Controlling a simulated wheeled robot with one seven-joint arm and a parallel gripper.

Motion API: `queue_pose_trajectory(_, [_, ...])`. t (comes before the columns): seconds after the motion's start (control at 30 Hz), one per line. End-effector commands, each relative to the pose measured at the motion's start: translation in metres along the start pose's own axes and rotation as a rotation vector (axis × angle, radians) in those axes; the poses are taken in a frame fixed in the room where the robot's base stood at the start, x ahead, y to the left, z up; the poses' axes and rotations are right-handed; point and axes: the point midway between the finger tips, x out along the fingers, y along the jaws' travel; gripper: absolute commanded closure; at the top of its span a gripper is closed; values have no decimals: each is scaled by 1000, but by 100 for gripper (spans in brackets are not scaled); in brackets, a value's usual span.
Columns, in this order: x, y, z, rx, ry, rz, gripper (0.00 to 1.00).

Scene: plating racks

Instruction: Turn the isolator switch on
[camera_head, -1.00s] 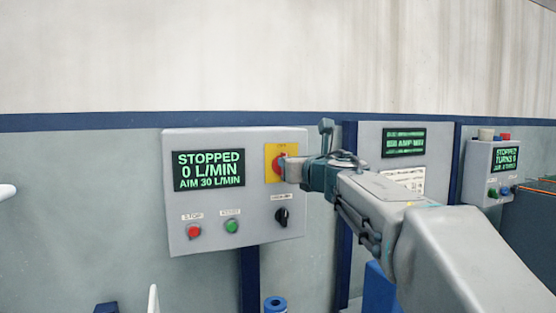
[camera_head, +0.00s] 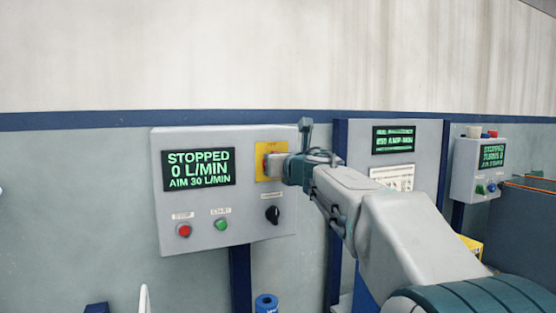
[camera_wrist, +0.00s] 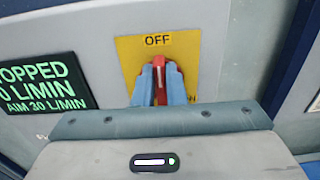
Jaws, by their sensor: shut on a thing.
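The isolator switch is a red handle (camera_wrist: 160,78) on a yellow plate (camera_wrist: 190,50), on the upper right of a grey control panel. In the wrist view the handle points up toward the word OFF, and part of another word shows at the plate's lower right. The yellow plate also shows in the head view (camera_head: 271,148). My gripper (camera_wrist: 160,88) is shut on the red handle, with one blue finger on each side of it. In the head view my gripper (camera_head: 272,163) covers most of the handle.
The panel (camera_head: 200,210) has a display (camera_head: 199,170) reading STOPPED, 0 L/MIN, AIM 30 L/MIN. Below are a red button (camera_head: 183,230), a green button (camera_head: 221,223) and a black knob (camera_head: 272,214). Other panels stand to the right.

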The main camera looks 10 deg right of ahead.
Motion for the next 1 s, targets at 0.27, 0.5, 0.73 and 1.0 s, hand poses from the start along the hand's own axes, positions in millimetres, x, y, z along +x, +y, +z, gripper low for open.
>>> queue_pose_trajectory(0.27, [0, -1, 0, 59, 1, 0, 100])
queue_pose_trajectory(0.5, [0, -4, 1, 218, 1, 0, 100])
queue_pose_trajectory(0.73, [0, -7, 0, 433, 1, 0, 100])
queue_pose_trajectory(1.0, [0, -11, -3, 690, 2, -1, 100])
